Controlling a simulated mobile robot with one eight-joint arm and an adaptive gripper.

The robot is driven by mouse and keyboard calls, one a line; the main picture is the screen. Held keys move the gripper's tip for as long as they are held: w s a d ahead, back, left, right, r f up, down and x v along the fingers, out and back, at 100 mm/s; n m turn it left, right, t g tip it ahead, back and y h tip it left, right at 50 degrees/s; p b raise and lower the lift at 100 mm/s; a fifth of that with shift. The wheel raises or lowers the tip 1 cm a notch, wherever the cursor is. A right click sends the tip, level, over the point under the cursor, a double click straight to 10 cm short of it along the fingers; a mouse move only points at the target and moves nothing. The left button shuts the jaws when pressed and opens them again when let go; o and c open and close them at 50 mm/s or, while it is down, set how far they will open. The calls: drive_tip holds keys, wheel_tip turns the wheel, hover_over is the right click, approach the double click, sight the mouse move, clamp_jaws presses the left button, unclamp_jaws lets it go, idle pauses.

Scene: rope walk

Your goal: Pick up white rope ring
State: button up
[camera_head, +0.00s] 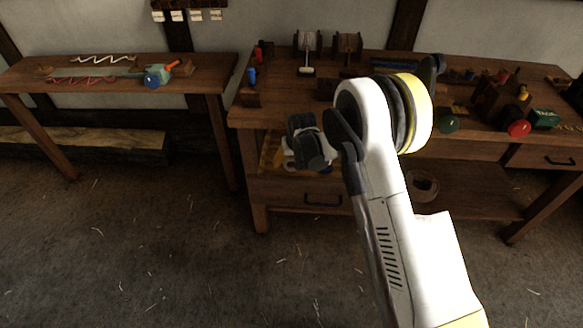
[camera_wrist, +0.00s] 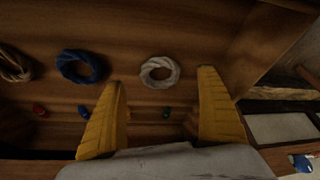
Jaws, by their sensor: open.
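The white rope ring (camera_wrist: 146,73) lies on a brown wooden surface in the wrist view, near the middle of the picture. My gripper (camera_wrist: 161,79) is open, with its two yellow fingers spread apart and nothing held between them. The ring appears in the gap between the fingertips, beyond them, and the fingers do not visibly touch it. In the head view my gripper (camera_head: 270,150) is at the left end of the right-hand workbench, below its top and mostly hidden by my wrist.
A blue rope ring (camera_wrist: 82,66) and a tan rope ring (camera_wrist: 14,64) lie left of the white one. Small red and green pieces lie nearby. The workbench top (camera_head: 290,100) overhangs my gripper. A left bench (camera_head: 120,75) stands apart, with open floor in front.

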drive_tip(key=x, duration=0.3)
drive_tip(key=shift+b, duration=0.35)
drive_tip(key=shift+s+r, duration=0.1)
drive_tip(key=c, duration=0.9)
drive_tip(key=shift+c, duration=0.2)
wheel_tip(320, 180, up, 4)
drive_tip(key=shift+r+p, duration=0.25)
drive_tip(key=shift+p, duration=1)
drive_tip(key=s+d+r+p, duration=0.1)
drive_tip(key=d+r, duration=0.1)
drive_tip(key=d, duration=0.1)
drive_tip(key=s+d+r+p, duration=0.1)
drive_tip(key=s+d+r, duration=0.1)
drive_tip(key=d, duration=0.2)
drive_tip(key=s+d+r+p, duration=0.1)
drive_tip(key=s+d+r, duration=0.1)
drive_tip(key=d, duration=0.1)
drive_tip(key=shift+s+d+r, duration=0.15)
drive_tip(key=shift+d+r, duration=0.05)
drive_tip(key=shift+r, duration=0.1)
